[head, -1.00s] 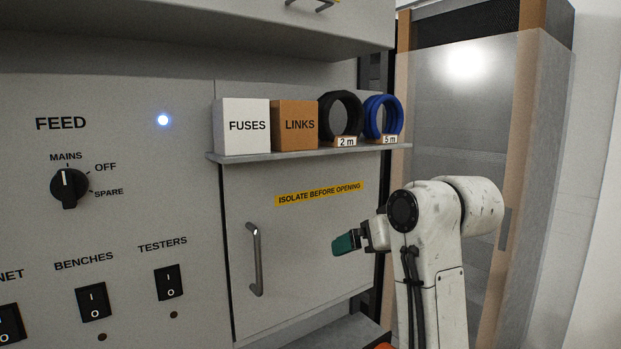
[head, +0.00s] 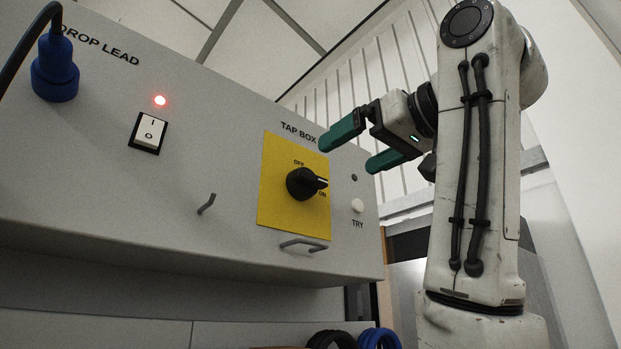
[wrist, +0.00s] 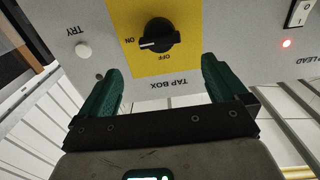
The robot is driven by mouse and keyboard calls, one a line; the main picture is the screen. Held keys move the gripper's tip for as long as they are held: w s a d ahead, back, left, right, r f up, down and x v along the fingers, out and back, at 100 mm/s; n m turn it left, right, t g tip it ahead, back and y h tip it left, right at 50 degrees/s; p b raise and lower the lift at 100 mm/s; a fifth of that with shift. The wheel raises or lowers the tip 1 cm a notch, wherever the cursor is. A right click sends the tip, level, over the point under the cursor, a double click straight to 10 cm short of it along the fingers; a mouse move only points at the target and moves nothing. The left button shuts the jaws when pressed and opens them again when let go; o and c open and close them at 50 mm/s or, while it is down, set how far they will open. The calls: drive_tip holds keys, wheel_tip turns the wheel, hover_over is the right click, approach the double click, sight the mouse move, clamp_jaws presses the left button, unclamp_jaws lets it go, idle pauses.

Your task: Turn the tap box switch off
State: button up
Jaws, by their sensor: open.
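The tap box switch (head: 304,183) is a black rotary knob on a yellow plate (head: 272,205), labelled OFF and ON. Its pointer is turned toward ON. The knob also shows in the wrist view (wrist: 157,37), upside down, with its pointer toward ON. My gripper (head: 358,147) has green fingers and is open and empty. It is up and to the right of the knob in the head view, apart from it. In the wrist view the fingers (wrist: 160,75) stand on either side below the knob, with nothing between them.
A white TRY button (head: 357,205) and a small dark spot are right of the plate. A metal handle (head: 303,244) sits below it, and a hook (head: 206,204) to the left. A white rocker switch (head: 149,132), a lit red lamp (head: 159,100) and a blue plug (head: 55,72) are further left.

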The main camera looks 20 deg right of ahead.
sight(314, 176)
drive_tip(key=p+x, duration=0.4)
drive_tip(key=x, duration=0.6)
drive_tip(key=shift+w+a, duration=0.1)
drive_tip(key=shift+w, duration=0.2)
drive_tip(key=c, duration=1)
drive_tip(key=shift+o, duration=0.2)
